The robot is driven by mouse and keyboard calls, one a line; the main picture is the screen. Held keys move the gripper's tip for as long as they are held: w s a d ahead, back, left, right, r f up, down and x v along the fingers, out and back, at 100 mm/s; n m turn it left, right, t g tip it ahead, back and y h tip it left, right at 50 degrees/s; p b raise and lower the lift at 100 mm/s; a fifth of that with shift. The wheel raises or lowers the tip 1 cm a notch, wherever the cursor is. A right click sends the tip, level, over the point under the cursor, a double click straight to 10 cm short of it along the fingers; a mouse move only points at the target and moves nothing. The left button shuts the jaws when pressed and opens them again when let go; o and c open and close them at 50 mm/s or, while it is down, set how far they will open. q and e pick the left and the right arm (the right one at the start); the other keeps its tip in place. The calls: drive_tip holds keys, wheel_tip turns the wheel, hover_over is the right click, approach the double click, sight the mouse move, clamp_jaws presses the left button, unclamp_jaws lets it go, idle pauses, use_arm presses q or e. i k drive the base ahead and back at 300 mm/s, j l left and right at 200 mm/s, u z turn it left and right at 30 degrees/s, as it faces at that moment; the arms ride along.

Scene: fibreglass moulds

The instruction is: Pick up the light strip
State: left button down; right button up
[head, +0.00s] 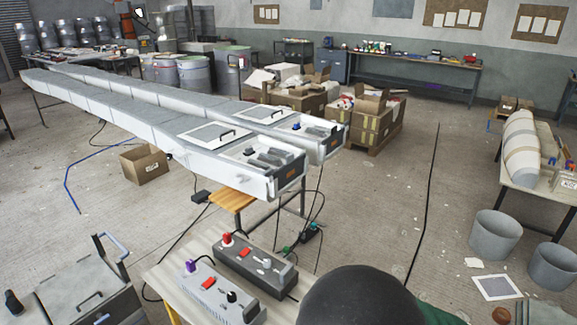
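I cannot pick out a light strip with certainty. Two long pale segmented beams (125,112) run side by side from the upper left to the middle, raised above the floor. Their near ends are open trays holding dark oblong parts; one is the near tray (290,183), the other the far tray (336,142). Each beam also has a flat panel with a black handle, such as the near panel (204,136). Neither of my grippers shows in the head view.
Two control boxes with knobs, one grey (215,297) and one dark (255,270), stand on a table in front. A dark dome (358,298), unclear what, blocks the bottom. A cardboard box (145,165) and grey buckets (494,237) stand on the floor. Cables cross it.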

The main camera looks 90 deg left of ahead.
sight(262, 166)
drive_tip(key=i+j+u, duration=0.3)
drive_tip(key=i+u, duration=0.15)
drive_tip(key=i+j+u, duration=0.1)
drive_tip(key=i+u, duration=0.35)
drive_tip(key=i+l+u, duration=0.1)
drive_tip(key=i+u, duration=0.4)
drive_tip(key=i, duration=0.15)
drive_tip(key=i+l+u, duration=0.25)
drive_tip(key=i+u, duration=0.2)
drive_tip(key=i+j+u, duration=0.2)
drive_tip(key=i+u, duration=0.15)
drive_tip(key=u, duration=0.15)
drive_tip(key=i+u, duration=0.75)
drive_tip(key=u, duration=0.2)
drive_tip(key=i+l+u, duration=0.3)
drive_tip(key=u, duration=0.15)
drive_tip(key=i+l+u, duration=0.35)
drive_tip(key=u, duration=0.15)
drive_tip(key=i+u, duration=0.8)
drive_tip(key=u, duration=0.15)
drive_tip(key=i+l+u, duration=0.2)
drive_tip(key=i+u, duration=0.3)
drive_tip(key=k, duration=0.1)
